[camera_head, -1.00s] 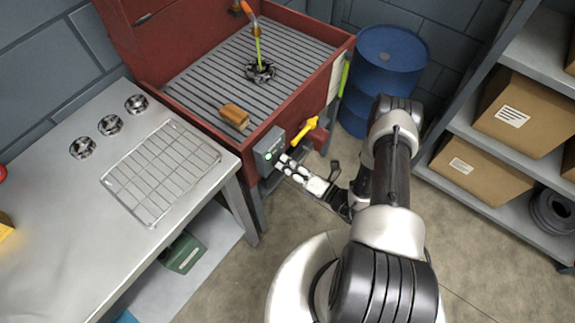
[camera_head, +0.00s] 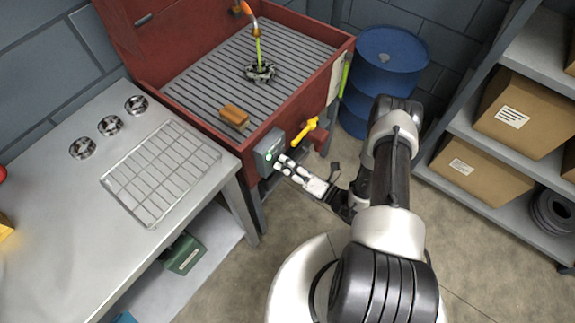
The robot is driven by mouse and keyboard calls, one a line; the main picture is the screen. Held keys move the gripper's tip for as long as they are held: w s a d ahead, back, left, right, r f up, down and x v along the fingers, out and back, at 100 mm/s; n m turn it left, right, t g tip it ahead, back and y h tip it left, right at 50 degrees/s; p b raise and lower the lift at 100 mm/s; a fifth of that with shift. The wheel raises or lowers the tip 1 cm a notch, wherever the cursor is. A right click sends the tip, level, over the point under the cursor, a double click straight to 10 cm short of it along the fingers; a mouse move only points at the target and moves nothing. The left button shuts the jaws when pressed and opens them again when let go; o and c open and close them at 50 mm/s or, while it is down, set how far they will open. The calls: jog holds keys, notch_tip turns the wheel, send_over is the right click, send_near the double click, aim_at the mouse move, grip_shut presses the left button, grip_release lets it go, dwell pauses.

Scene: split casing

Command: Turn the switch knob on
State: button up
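The grey switch box (camera_head: 267,151) is fixed to the front right corner of the red sink basin, with a small green mark on its face. The switch knob is not clearly visible; my gripper's tips are in front of that part of the box. My gripper (camera_head: 284,162) reaches in from the right, with its white and black fingers pointing at the box's front face. The tips are at or very near the face. I cannot tell whether they touch or hold the knob, or how far apart they are.
A yellow-handled valve (camera_head: 305,129) sits close right of the box. A metal table (camera_head: 60,235) is at left, a blue drum (camera_head: 385,75) behind, and shelves (camera_head: 500,200) at right.

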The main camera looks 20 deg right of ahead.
jog(key=v, duration=1.2)
dwell(0.4)
jog(key=a+r+n+g+y, duration=0.1)
jog(key=a+r+n+g, duration=0.3)
jog(key=r+n+g, duration=0.5)
jog(key=a+r+n+g+y, duration=0.1)
jog(key=a+r+n+g, duration=0.3)
jog(key=r+n, duration=0.85)
jog(key=s+r+n+t+h, duration=0.1)
jog(key=s+r+n+h, duration=0.4)
jog(key=r+n, duration=0.4)
jog(key=s+r+n+t+h, duration=0.2)
jog(key=s+r+n+h, duration=0.4)
jog(key=r+n, duration=0.3)
jog(key=shift+s+d+n+h, duration=0.25)
jog(key=shift+s+n+h, duration=0.05)
jog(key=shift+n+h, duration=0.5)
